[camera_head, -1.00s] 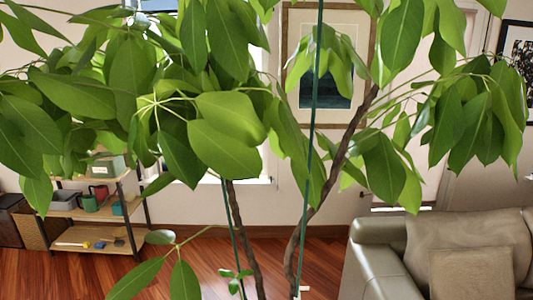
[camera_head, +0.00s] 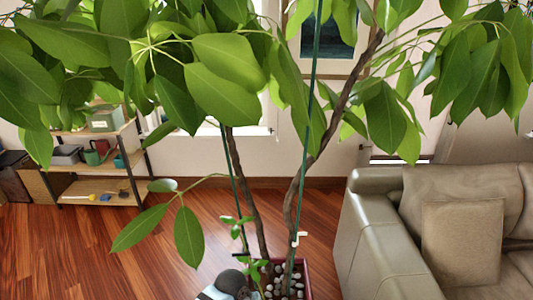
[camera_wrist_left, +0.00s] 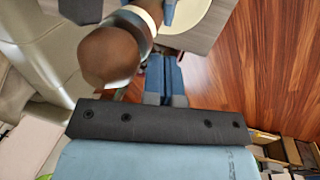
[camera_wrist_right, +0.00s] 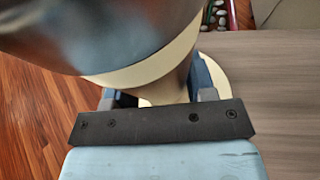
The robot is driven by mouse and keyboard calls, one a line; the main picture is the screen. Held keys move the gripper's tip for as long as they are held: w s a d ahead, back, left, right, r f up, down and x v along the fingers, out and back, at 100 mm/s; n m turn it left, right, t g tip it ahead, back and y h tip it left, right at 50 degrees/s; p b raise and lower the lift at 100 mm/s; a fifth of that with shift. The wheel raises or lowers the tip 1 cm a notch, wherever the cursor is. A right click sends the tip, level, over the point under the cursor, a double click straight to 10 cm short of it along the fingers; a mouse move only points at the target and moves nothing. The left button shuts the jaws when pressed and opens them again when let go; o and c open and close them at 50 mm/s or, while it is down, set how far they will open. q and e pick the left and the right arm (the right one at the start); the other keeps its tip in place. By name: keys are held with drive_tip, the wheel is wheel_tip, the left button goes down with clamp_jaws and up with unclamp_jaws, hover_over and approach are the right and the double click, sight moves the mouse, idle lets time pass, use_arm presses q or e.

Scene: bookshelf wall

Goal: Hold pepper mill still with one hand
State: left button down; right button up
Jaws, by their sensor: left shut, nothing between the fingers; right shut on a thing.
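The pepper mill shows in the left wrist view as a brown, rounded wooden knob (camera_wrist_left: 108,57) with a pale collar. In the right wrist view its dark, shiny upper part (camera_wrist_right: 100,32) fills the upper left, above a cream narrowed part. My right gripper (camera_wrist_right: 165,82) is shut around that cream part, one finger on each side. My left gripper (camera_wrist_left: 165,65) is shut and empty, its fingers beside the knob and apart from it in the picture. A round cream shape (camera_wrist_left: 185,14) lies beyond the mill; it may be its base.
A grey wood-look surface (camera_wrist_right: 285,85) lies under the mill. In the head view, a potted plant with stones in a dark red pot (camera_head: 304,278) stands ahead, a grey sofa (camera_head: 385,235) right, and a low shelf (camera_head: 90,187) left. Wooden floor (camera_head: 80,245) is open between them.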

use_arm(q)
drive_tip(key=shift+d+v, duration=0.2)
drive_tip(key=shift+v, duration=0.75)
drive_tip(key=shift+d+v, duration=0.25)
drive_tip(key=shift+v, duration=0.75)
use_arm(e)
drive_tip(key=shift+f, duration=0.1)
use_arm(q)
drive_tip(key=shift+r, duration=0.15)
use_arm(e)
drive_tip(key=o, duration=1.2)
drive_tip(key=shift+c, duration=0.2)
